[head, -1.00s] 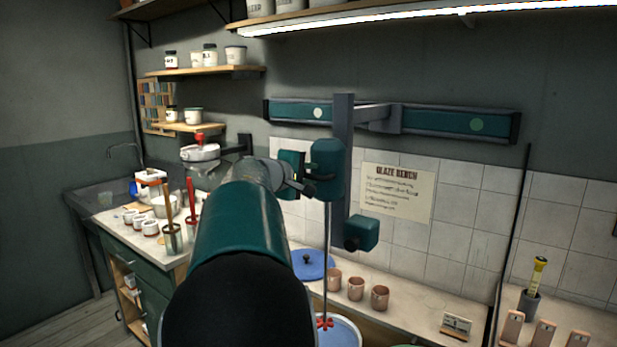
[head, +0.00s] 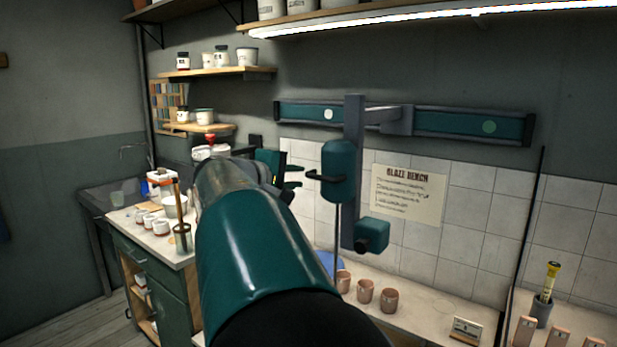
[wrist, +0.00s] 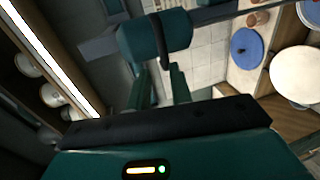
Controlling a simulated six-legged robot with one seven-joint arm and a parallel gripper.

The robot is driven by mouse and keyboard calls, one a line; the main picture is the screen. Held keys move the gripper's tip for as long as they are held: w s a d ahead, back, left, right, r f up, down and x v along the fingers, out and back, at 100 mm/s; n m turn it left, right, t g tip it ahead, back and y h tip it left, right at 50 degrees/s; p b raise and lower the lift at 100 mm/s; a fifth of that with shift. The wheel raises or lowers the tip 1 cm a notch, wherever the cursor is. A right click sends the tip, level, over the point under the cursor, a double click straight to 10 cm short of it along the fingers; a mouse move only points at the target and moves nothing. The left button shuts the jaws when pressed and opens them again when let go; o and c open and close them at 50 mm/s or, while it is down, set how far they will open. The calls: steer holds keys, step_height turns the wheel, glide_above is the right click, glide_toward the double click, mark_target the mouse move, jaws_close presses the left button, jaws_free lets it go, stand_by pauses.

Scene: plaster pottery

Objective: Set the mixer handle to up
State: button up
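The mixer's teal motor head (head: 341,170) hangs on a dark upright post, with a thin shaft below it. Its black handle (head: 320,177) sticks out to the left, about level in the head view. The wrist view shows the motor head (wrist: 150,38) with the dark handle (wrist: 162,48) across its face. My gripper (head: 297,175) is left of the handle, with its two fingers parted and pointing toward it. In the wrist view my gripper (wrist: 160,72) is open and empty, with the handle beyond the fingertips. The shaft's lower end is hidden by my arm.
A teal wall rail (head: 465,123) carries the post. Pink cups (head: 365,291) and a small sign (head: 466,329) stand on the bench. A blue lid (wrist: 246,47) lies near a round pale bucket (wrist: 297,75). A shelf with jars (head: 215,73) is at upper left.

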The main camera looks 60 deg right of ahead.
steer(key=v, duration=0.3)
steer(key=shift+a+r, duration=0.1)
steer(key=shift+a, duration=0.15)
stand_by(0.4)
steer(key=s+a+f+t+y, duration=0.1)
steer(key=a+f+y, duration=0.4)
steer(key=a, duration=1)
steer(key=s+a+f+n+t+y, duration=0.1)
steer(key=a+f+t+y, duration=0.3)
steer(key=a+f, duration=0.8)
steer(key=s+a+f+t+y, duration=0.1)
steer(key=a+f+t+y, duration=0.2)
steer(key=a, duration=1.4)
step_height(320, 180, down, 6)
steer(key=y, duration=0.3)
steer(key=shift+a+r+n, duration=0.25)
steer(key=shift+a+n, duration=0.1)
steer(key=shift+n, duration=0.05)
steer(key=shift+s+d, duration=0.15)
steer(key=shift+d, duration=0.1)
